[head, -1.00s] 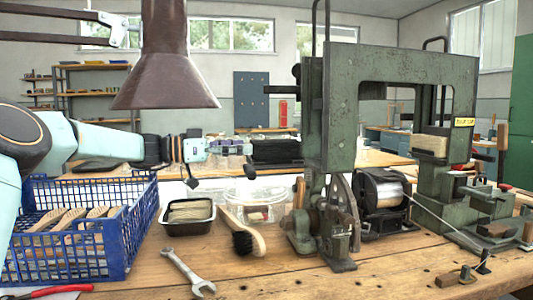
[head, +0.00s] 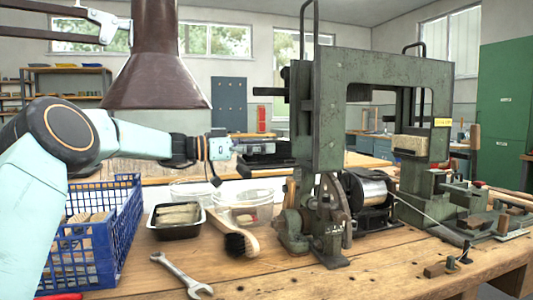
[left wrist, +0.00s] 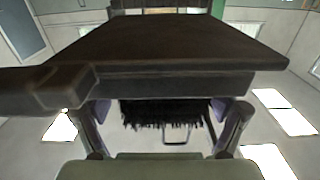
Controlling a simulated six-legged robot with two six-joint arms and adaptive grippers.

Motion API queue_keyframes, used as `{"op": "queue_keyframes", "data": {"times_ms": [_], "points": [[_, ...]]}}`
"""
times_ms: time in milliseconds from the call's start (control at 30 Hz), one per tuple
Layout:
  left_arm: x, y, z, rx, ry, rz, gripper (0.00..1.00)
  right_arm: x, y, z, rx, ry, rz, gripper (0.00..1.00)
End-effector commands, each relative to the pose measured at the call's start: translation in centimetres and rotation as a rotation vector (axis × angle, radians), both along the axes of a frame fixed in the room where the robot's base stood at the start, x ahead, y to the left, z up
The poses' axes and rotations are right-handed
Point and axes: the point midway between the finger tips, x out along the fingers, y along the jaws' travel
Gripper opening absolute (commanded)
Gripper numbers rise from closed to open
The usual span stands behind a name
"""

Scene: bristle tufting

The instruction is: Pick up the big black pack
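The big black pack (left wrist: 160,110) shows in the left wrist view as a dark, bristly block against a dark flat stand (left wrist: 170,45). That view looks upside down. In the head view the dark stand (head: 268,161) is behind the bench, and my left gripper (head: 262,148) reaches in from the left just over it, hiding most of the pack. My left gripper's fingers (left wrist: 165,118) are spread on either side of the pack, with gaps visible at both sides. My right gripper is not in view.
A green tufting machine (head: 320,110) stands just right of the stand. A blue crate (head: 128,225), a tray of bristles (head: 178,230), clear tubs (head: 245,203), a brush (head: 240,243) and a wrench (head: 180,275) occupy the bench. A brown hood (head: 155,80) hangs above.

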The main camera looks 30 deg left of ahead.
Motion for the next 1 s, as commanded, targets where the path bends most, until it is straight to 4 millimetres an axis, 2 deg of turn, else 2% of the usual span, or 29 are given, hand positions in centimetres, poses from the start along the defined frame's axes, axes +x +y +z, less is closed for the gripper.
{"op": "queue_keyframes", "data": {"times_ms": [67, 733, 1000], "points": [[0.01, 0.03, -0.08, 0.000, 0.001, 0.000, 0.77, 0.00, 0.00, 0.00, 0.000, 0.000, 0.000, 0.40], [-0.13, 0.12, -0.09, 0.001, 0.001, -0.003, 0.20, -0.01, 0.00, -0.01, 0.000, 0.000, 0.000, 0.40], [-0.13, 0.11, 0.10, 0.000, 0.000, -0.003, 0.20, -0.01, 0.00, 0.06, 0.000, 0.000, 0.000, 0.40]]}}
